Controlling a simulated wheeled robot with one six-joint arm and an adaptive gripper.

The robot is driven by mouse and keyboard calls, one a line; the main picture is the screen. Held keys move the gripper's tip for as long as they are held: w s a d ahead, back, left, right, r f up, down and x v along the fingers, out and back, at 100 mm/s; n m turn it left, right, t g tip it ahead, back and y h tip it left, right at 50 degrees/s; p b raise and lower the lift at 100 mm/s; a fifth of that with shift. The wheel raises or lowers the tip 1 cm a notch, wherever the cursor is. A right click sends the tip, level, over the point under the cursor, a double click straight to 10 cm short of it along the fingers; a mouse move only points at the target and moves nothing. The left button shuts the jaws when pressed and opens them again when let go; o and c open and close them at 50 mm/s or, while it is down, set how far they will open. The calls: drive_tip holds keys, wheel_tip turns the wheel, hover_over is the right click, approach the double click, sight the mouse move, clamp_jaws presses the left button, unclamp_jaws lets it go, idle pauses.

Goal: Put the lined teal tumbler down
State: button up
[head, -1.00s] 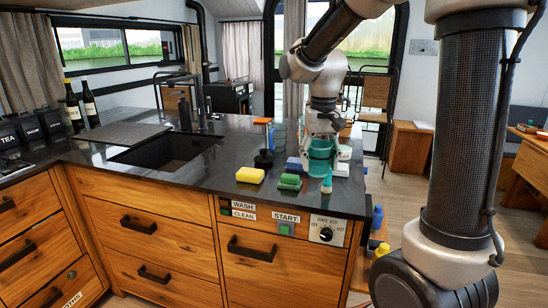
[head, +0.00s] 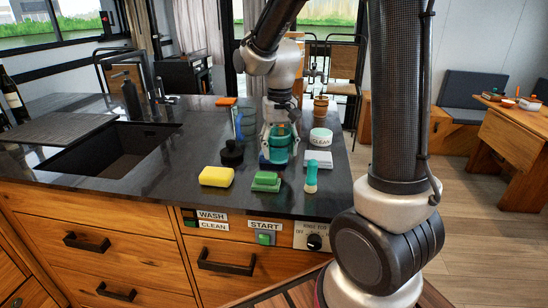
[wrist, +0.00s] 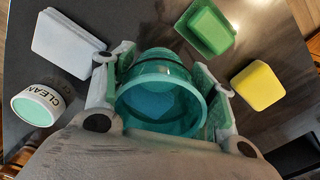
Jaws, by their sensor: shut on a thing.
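The teal tumbler (head: 279,147) is between the fingers of my gripper (head: 278,152) near the right end of the dark counter. In the wrist view the tumbler (wrist: 160,100) shows its open rim and empty-looking teal inside, with a dark line around its body. The fingers of my gripper (wrist: 162,92) press on it from both sides. It looks upright and at or very near the counter top; I cannot tell if its base touches.
A yellow sponge (head: 216,176), a green block (head: 266,181), a teal-capped bottle (head: 311,178), a white block (head: 318,161) and a CLEAN tub (head: 320,138) stand close around. A black knobbed item (head: 232,152) is left. The sink (head: 110,150) lies further left.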

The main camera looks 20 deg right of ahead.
sight(279, 159)
drive_tip(key=shift+f, duration=1.95)
drive_tip(key=o, duration=1.2)
drive_tip(key=shift+f, duration=0.1)
